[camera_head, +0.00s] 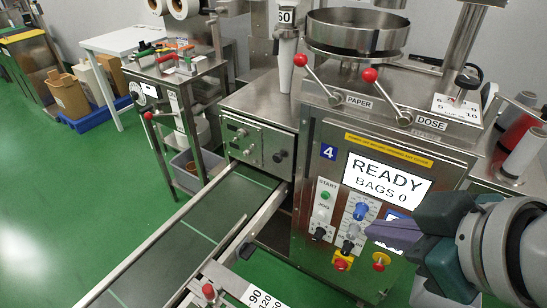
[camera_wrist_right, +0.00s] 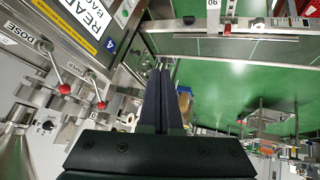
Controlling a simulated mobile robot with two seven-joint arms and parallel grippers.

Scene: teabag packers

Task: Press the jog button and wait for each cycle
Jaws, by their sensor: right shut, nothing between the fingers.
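The packing machine's front panel (camera_head: 307,215) has a green START button (camera_head: 325,195) and a JOG label (camera_head: 323,209) beneath it. A dark control (camera_head: 319,233) sits lower in the same column; the jog button itself is too small to make out clearly. The screen (camera_head: 388,180) reads READY, BAGS 0. My right gripper (camera_head: 372,231) is shut and empty, in front of the panel to the right of the START and JOG column, near the blue and black knobs. Its closed fingers (camera_wrist_right: 160,75) point away in the right wrist view. My left gripper is in neither view.
Red-ball levers marked PAPER (camera_head: 310,66) and DOSE (camera_head: 380,82) stick out above the screen. Red-and-yellow stop buttons (camera_head: 341,263) sit low on the panel. A conveyor (camera_head: 200,225) runs out to the lower left. Green floor (camera_head: 70,200) lies free at the left.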

